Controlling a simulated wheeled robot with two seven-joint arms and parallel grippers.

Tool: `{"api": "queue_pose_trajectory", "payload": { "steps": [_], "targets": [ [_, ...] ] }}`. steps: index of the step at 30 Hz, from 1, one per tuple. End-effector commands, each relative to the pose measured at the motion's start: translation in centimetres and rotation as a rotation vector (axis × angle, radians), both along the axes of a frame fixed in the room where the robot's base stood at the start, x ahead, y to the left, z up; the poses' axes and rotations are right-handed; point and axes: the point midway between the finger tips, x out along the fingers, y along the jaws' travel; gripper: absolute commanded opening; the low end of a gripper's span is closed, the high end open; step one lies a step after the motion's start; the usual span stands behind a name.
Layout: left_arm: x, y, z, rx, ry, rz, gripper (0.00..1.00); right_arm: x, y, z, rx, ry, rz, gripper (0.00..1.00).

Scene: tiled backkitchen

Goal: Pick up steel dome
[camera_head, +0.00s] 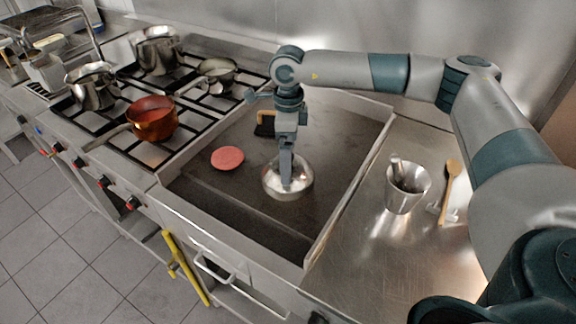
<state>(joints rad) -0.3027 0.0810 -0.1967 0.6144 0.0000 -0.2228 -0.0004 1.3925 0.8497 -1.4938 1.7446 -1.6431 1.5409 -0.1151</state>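The steel dome (302,182) is a shiny rounded cover resting on the dark griddle plate (235,200), towards its right side. My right gripper (286,182) comes down from above, and its fingers overlap the middle of the dome in the picture. The fingers are seen nearly edge-on, so I cannot tell whether they are open or shut, or whether they touch the dome. They hide the dome's top and any knob there. My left gripper is not in view.
A pink round patty (227,158) lies left of the dome. A black item with a wooden handle (266,117) is behind it. Pots and a copper pan (151,118) stand on the stove at left. A steel cup (405,195) and wooden spoon (449,185) are on the right counter.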

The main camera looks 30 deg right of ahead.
Motion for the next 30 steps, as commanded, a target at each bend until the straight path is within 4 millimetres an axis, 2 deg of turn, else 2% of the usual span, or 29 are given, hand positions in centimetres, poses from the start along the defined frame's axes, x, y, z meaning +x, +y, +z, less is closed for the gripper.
{"api": "queue_pose_trajectory", "payload": {
  "steps": [5,11,13,18,30],
  "targets": [
    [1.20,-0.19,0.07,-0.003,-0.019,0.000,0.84,0.01,0.00,-0.03,0.000,0.000,0.000,1.00],
    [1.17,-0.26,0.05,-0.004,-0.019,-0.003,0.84,0.01,0.01,0.00,0.000,0.000,0.000,1.00],
    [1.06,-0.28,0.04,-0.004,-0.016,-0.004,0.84,0.01,0.02,0.00,0.000,0.000,0.000,0.88],
    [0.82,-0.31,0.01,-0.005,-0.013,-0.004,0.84,0.00,0.01,-0.02,0.000,0.000,0.000,0.50],
    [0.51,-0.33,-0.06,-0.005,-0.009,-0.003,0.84,-0.17,-0.01,-0.34,-0.002,0.006,0.001,0.42]
  ]
}}
